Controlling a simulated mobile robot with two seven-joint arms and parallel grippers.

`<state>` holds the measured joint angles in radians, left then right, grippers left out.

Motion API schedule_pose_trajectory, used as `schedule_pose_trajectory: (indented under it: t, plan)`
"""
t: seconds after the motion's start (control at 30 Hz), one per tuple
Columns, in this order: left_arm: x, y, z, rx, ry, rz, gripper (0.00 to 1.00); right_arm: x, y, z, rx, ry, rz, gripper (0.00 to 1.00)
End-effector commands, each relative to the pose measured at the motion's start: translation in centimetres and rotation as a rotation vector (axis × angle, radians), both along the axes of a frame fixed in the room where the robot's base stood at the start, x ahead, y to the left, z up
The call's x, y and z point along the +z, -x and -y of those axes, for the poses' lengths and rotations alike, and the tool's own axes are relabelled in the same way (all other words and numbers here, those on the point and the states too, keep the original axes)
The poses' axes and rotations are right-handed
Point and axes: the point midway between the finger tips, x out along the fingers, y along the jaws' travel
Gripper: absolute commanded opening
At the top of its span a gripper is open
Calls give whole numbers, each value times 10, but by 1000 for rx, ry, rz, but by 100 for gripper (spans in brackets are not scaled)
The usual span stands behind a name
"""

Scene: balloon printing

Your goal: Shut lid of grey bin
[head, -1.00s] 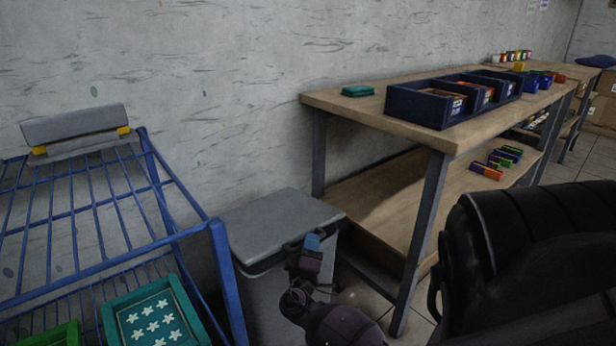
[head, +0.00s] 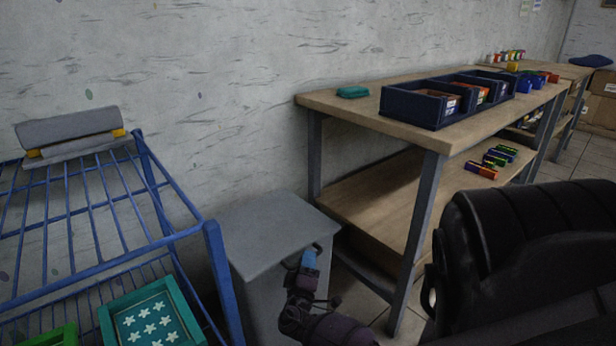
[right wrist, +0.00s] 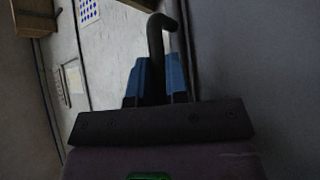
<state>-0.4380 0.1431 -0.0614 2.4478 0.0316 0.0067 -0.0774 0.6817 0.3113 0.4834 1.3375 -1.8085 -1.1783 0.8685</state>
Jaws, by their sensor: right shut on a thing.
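The grey bin (head: 265,305) stands on the floor between the blue rack and the wooden bench. Its flat grey lid (head: 272,228) lies over the top and looks level with the rim; I cannot tell whether a small gap is left. My right gripper (head: 309,258), with blue fingers, is at the lid's front right edge. In the right wrist view a dark bent bar (right wrist: 156,45), seemingly a handle, stands between the blue fingers (right wrist: 160,82), which are shut on it. Part of the bin's front is hidden by my right arm. My left gripper is out of view.
A blue wire rack (head: 215,270) stands close left of the bin, holding a teal star-patterned tray (head: 185,297). The wooden bench (head: 400,128) with a dark divided box (head: 418,108) stands right.

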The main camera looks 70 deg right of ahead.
Motion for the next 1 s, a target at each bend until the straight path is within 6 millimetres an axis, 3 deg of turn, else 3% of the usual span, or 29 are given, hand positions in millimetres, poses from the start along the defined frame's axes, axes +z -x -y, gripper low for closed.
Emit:
schedule_pose_trajectory:
  t: [0.03, 0.1, 1.0]
  plan:
    - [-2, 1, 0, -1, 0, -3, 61, -11, -2, -6, 14, -19, -20, 18]
    - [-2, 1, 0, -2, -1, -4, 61, -11, -1, -6, 13, -20, -20, 25]
    - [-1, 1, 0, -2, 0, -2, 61, -13, 4, -4, 6, -17, -18, 25]
